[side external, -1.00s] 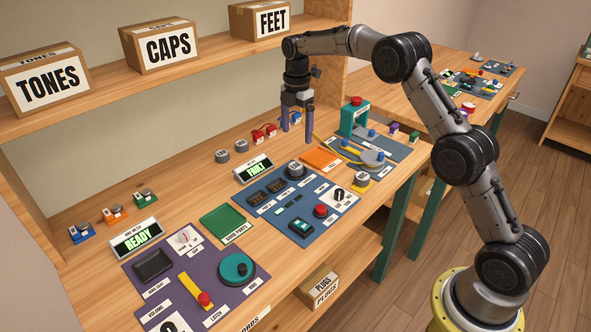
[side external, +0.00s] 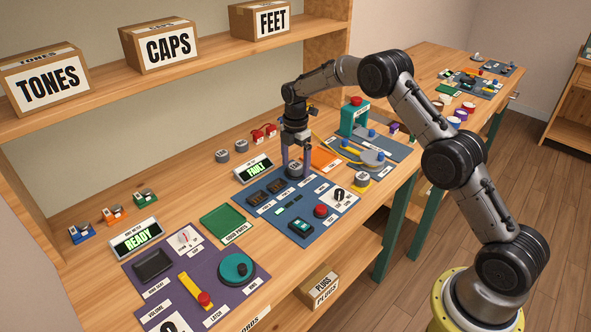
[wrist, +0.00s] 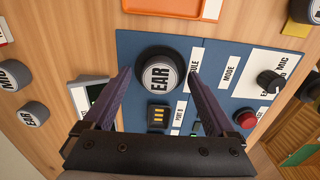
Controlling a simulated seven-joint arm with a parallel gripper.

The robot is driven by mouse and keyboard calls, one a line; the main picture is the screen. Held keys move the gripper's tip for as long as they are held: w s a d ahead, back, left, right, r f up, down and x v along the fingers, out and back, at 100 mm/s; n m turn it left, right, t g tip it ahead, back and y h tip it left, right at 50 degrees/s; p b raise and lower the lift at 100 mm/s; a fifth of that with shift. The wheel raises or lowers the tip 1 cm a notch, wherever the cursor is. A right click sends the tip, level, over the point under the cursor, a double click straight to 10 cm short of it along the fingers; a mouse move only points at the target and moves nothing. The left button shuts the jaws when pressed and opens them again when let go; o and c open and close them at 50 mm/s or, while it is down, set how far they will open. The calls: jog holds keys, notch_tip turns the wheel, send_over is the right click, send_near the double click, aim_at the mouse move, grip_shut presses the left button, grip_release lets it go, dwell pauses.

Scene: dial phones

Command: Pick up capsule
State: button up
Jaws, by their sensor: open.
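A dark round capsule (side external: 294,171) with a grey face marked EAR sits on the blue mat (side external: 268,213), by a label partly hidden that ends in "ULE". In the wrist view the capsule (wrist: 160,74) lies between the fingertips. My gripper (side external: 296,166) is open and points down, with one finger on each side of the capsule; it also shows in the wrist view (wrist: 160,76).
Two loose grey capsules, EAR (wrist: 33,114) and MIC (wrist: 14,75), stand on the wood. A FAULT display (side external: 253,169) is left of the capsule and an orange tray (side external: 320,158) is to its right. A red button (side external: 320,211) and black knob (side external: 338,194) share the mat.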

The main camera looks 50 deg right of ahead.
jog(key=shift+c, duration=0.2)
grip_shut()
jog(key=shift+r, duration=0.1)
